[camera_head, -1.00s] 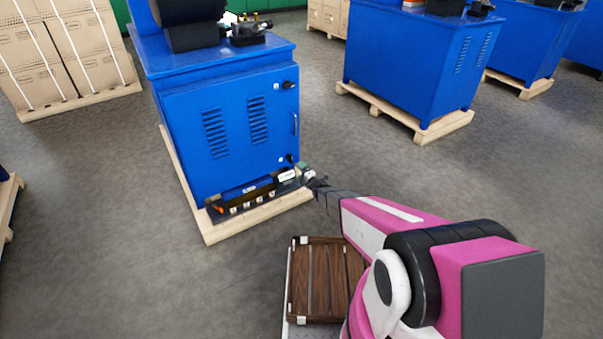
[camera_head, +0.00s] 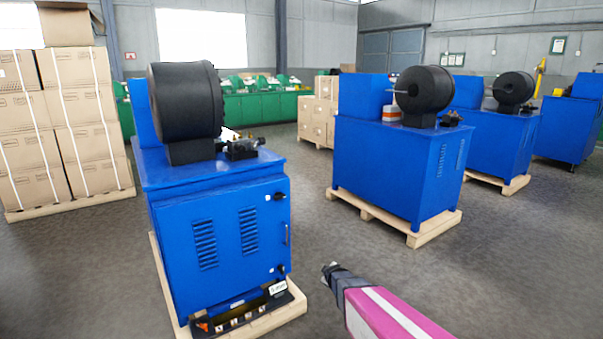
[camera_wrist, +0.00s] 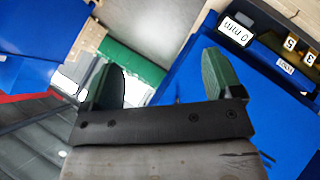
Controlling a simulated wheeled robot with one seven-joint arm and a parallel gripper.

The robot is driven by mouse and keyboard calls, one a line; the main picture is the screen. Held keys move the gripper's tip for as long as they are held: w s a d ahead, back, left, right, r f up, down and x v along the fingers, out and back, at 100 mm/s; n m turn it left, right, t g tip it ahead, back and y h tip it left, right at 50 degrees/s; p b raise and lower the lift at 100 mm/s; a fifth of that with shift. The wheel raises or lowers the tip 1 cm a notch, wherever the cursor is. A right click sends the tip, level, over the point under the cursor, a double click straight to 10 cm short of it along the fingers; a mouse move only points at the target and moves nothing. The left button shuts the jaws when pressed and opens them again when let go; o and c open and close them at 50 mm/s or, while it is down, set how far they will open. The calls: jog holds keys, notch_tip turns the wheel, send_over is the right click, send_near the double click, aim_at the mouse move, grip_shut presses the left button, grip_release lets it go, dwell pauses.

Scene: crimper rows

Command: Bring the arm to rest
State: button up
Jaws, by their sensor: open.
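My gripper (camera_wrist: 160,80) is open in the wrist view, with its two green-padded fingers apart and nothing between them. In the head view my gripper (camera_head: 331,270) shows small at the end of my pink and white arm, to the right of the nearest blue crimper cabinet (camera_head: 222,240). It looks clear of the cabinet. Most of my arm lies below the picture's lower edge.
The nearest cabinet stands on a wooden pallet (camera_head: 262,325), with a dark labelled tray (camera_head: 235,315) at its foot. A second blue machine (camera_head: 385,170) stands on a pallet at right. Strapped cartons (camera_head: 90,130) stand at left. Grey floor between the machines is clear.

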jog(key=s+d+r+m+g, duration=0.2)
jog(key=s+r+m+g, duration=0.1)
jog(key=s, duration=0.5)
jog(key=s+d+r+m+g, duration=0.2)
jog(key=s+r, duration=0.4)
jog(key=s, duration=0.3)
jog(key=s+d+r+m+g, duration=0.2)
jog(key=s+r+m+g, duration=0.2)
jog(key=s, duration=0.5)
jog(key=shift+s+d+r+m+g, duration=0.2)
jog(key=shift+m+g, duration=0.3)
jog(key=shift+m, duration=0.5)
jog(key=shift+w, duration=0.2)
